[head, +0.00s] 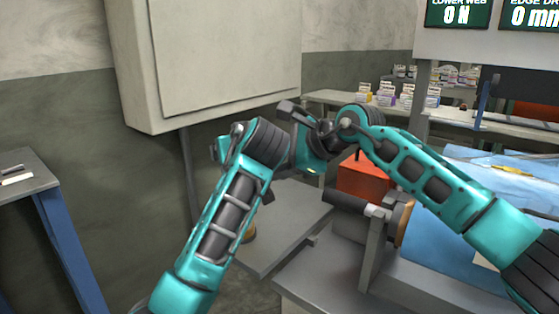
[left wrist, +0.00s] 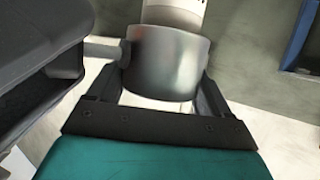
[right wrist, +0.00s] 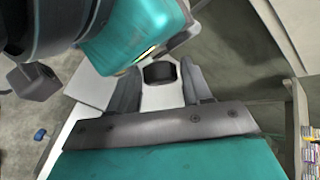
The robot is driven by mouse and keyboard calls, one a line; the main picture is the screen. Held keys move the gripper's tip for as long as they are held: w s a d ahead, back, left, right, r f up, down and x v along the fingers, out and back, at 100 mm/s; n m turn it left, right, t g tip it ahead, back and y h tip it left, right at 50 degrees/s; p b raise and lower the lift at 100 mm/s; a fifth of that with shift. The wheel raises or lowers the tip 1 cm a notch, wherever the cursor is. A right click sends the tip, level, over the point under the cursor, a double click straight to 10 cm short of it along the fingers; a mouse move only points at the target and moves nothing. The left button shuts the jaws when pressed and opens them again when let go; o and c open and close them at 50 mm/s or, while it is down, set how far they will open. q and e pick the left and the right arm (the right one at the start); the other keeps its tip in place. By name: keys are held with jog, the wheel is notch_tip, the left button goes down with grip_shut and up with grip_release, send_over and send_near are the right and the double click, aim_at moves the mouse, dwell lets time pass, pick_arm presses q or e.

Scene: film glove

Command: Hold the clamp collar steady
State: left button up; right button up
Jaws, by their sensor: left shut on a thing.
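The clamp collar (left wrist: 165,62) is a dull metal ring around a pale cylinder (left wrist: 172,12) in the left wrist view. A short grey stub sticks out from its left side. My left gripper (left wrist: 162,74) is shut on it, one finger at each side. My right gripper (right wrist: 161,70) has its fingers apart in the right wrist view. A dark round piece (right wrist: 160,73) shows between or just beyond them; I cannot tell whether they touch it. In the head view my wrists meet near the middle and hide the collar and both sets of fingertips.
A red box (head: 365,180) and a dark roller on a grey bracket (head: 372,245) stand close by my right arm. A blue-covered table (head: 475,165) lies at the right. A wall cabinet (head: 215,55) hangs behind. A small side table (head: 22,180) stands at the far left.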

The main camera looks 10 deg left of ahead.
jog(key=c, duration=0.7)
jog(key=shift+w+r+m+g+h, duration=0.15)
jog(key=shift+m+g, duration=0.35)
jog(key=shift+g, duration=0.25)
jog(key=shift+w+f+m+g+h, duration=0.15)
jog(key=shift+m+g, duration=0.35)
jog(key=shift+g, duration=0.25)
jog(key=shift+r, duration=0.1)
jog(key=o, duration=1)
jog(key=shift+o, duration=0.2)
jog(key=shift+d+r, duration=0.1)
jog(key=v, duration=1.2)
jog(key=shift+w, duration=0.2)
